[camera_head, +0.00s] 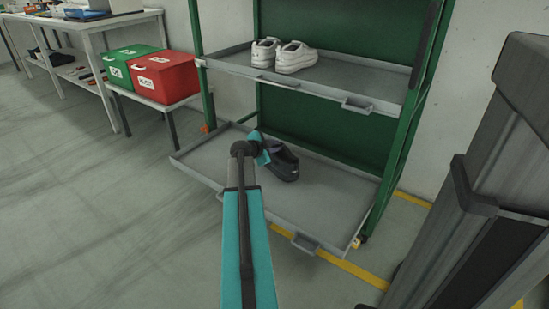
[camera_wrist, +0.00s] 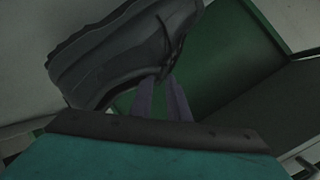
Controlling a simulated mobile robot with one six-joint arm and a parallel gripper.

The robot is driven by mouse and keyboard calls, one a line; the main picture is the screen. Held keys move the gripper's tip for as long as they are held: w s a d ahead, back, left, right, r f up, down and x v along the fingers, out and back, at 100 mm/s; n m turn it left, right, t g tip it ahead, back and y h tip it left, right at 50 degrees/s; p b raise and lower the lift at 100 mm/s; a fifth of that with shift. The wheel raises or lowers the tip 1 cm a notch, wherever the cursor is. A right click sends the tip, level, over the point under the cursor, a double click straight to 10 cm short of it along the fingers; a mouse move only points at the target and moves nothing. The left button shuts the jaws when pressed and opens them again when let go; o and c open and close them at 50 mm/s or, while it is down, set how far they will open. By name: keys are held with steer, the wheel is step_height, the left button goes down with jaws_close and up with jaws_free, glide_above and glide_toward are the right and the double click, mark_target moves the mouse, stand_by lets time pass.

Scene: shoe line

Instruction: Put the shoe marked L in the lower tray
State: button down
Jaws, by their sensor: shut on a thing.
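A dark shoe (camera_head: 285,165) is over the lower tray (camera_head: 320,205), near its middle. I cannot tell whether its sole touches the tray. No L mark is readable on it. My gripper (camera_head: 272,150) is shut on this shoe and partly hidden behind my own arm. In the wrist view the dark, laced shoe (camera_wrist: 120,50) fills the upper left, tilted, with the fingers of my gripper (camera_wrist: 165,90) at its lower edge.
A pair of white shoes (camera_head: 284,55) stands on the upper tray (camera_head: 330,83) of the green rack (camera_head: 400,160). A green box (camera_head: 125,66) and a red box (camera_head: 166,77) sit on a low table at left. The lower tray is otherwise bare.

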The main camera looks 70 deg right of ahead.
mark_target(274, 156)
steer(key=shift+f+b, duration=0.9)
steer(key=shift+f, duration=1.55)
steer(key=c, duration=1.6)
jaws_free()
steer(key=shift+f, duration=0.1)
steer(key=shift+a, duration=0.15)
steer(key=shift+p+v, duration=1.3)
steer(key=shift+v, duration=4.65)
steer(key=shift+w+r, duration=0.1)
steer(key=shift+r, duration=0.1)
